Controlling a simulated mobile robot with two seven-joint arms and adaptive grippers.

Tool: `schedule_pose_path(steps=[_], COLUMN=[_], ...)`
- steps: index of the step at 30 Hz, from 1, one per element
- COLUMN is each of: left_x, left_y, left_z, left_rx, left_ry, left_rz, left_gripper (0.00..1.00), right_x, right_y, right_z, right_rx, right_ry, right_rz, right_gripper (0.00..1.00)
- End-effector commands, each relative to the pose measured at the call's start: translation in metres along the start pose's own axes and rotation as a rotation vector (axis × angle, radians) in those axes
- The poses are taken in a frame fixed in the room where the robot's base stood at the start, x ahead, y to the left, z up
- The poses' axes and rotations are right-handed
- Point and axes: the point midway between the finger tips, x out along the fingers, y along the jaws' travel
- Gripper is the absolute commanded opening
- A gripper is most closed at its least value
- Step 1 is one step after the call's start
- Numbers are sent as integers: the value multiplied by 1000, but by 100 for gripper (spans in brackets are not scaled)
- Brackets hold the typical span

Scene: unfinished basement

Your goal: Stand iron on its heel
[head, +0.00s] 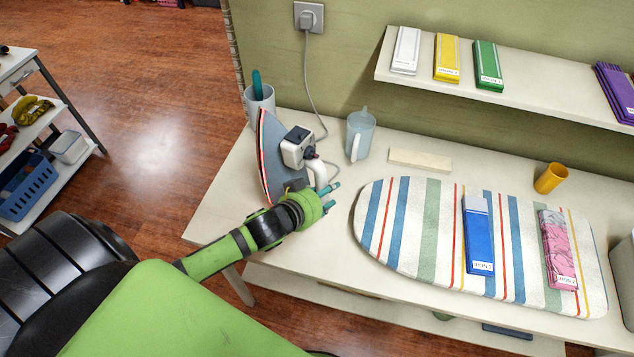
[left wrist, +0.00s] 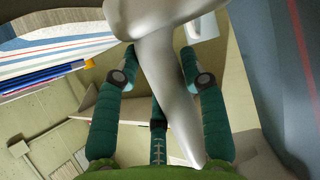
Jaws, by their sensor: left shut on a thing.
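The iron (head: 272,160) is at the left part of the table, with a dark soleplate edged in red facing left and a white and grey body. It looks upright or nearly so; whether its heel rests on the table is hidden by my arm. My left gripper (head: 330,197) is at the iron's white handle (head: 319,172). In the left wrist view the teal fingers (left wrist: 160,85) are on both sides of the pale handle (left wrist: 165,85), shut on it. The iron's cord runs up to a wall socket (head: 309,17). My right gripper is not in view.
A striped ironing board (head: 402,230) with folded blue (head: 480,235) and pink (head: 558,250) cloths lies to the right. A measuring jug (head: 359,135) and a grey cup (head: 259,104) stand behind the iron. A pale flat block (head: 420,159) and yellow cup (head: 550,178) are farther right.

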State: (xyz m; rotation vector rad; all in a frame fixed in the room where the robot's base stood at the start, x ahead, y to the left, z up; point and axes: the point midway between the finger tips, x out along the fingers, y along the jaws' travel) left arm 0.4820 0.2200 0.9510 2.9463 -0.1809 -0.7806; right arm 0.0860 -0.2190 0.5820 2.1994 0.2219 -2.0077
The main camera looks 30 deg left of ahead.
Motion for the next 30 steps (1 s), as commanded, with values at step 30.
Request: schedule_pose_path(steps=[30], left_x=[34], left_y=[-10], left_z=[40], left_rx=[127], left_ry=[12], left_rz=[12], left_gripper=[0], right_x=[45], right_y=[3], right_z=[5], right_rx=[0], right_ry=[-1], right_rz=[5], right_gripper=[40])
